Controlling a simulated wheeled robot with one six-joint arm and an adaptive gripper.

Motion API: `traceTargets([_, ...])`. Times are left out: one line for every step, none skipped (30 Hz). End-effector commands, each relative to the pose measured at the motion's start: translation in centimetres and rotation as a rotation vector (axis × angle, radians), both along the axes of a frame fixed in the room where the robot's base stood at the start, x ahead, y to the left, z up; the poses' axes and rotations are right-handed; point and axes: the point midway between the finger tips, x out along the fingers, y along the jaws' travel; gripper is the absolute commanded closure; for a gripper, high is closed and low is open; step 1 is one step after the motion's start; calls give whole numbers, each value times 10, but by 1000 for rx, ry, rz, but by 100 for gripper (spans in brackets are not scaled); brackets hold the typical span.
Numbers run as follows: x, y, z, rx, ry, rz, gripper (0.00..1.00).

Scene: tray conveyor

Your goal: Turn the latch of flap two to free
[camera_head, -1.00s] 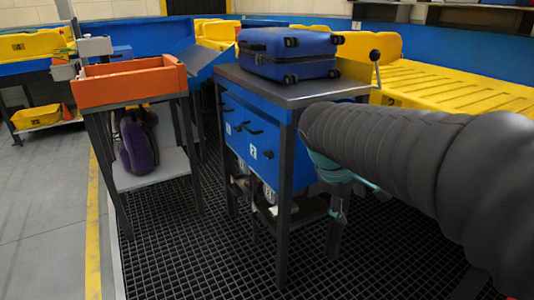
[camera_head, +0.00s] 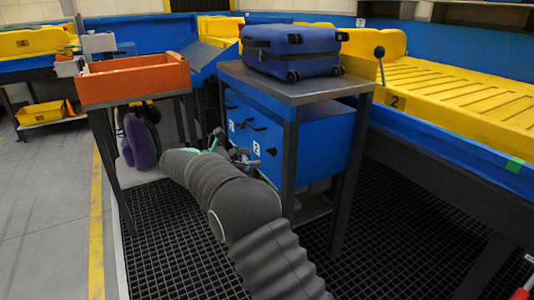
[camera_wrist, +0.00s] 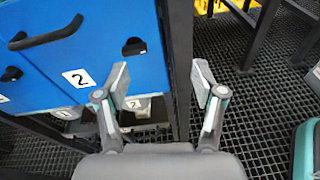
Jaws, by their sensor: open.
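Flap two (camera_wrist: 105,20) is a blue panel on the cabinet front, marked with a white "2" label (camera_wrist: 78,78); it looks closed. It also shows in the head view (camera_head: 279,135). A black bar handle (camera_wrist: 45,36) crosses its upper part. The small black latch (camera_wrist: 134,47) sits to the right of the handle, near the flap's right edge. I cannot tell its exact turn. My gripper (camera_wrist: 162,82) is open and empty in front of the cabinet. Its left finger overlaps the flap just below the latch, apart from it as far as I see; the right finger is past the post.
A dark post (camera_wrist: 180,60) stands right beside the flap. A blue suitcase (camera_head: 292,50) lies on the cabinet's top (camera_head: 305,90). An orange tray (camera_head: 135,80) on a stand and a purple bag (camera_head: 138,143) are at left. Yellow conveyor trays (camera_head: 470,85) run behind.

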Motion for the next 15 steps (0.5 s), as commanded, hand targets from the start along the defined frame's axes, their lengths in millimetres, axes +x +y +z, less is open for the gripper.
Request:
traceTargets([3, 17, -9, -51, 3, 18, 31])
traceTargets([3, 25, -11, -79, 3, 26, 31])
traceTargets([4, 35, -14, -112, 4, 35, 31])
traceTargets([4, 41, -16, -133, 3, 40, 31])
traceTargets([4, 46, -18, -153, 3, 44, 31])
traceTargets([4, 52, -20, -173, 3, 49, 31])
traceTargets([4, 56, -21, -187, 2, 51, 31])
traceTargets([3, 59, -22, -198, 2, 54, 31])
traceTargets([3, 61, -23, -209, 2, 55, 31])
traceTargets([3, 62, -24, -215, 1, 56, 31])
traceTargets([4, 63, -24, -220, 0, 56, 31])
traceTargets([5, 62, -24, -223, -1, 57, 31])
traceTargets([6, 60, -24, -224, 0, 57, 31])
traceTargets([7, 58, -24, -224, 0, 57, 31])
traceTargets([10, 54, -24, -224, 0, 56, 31])
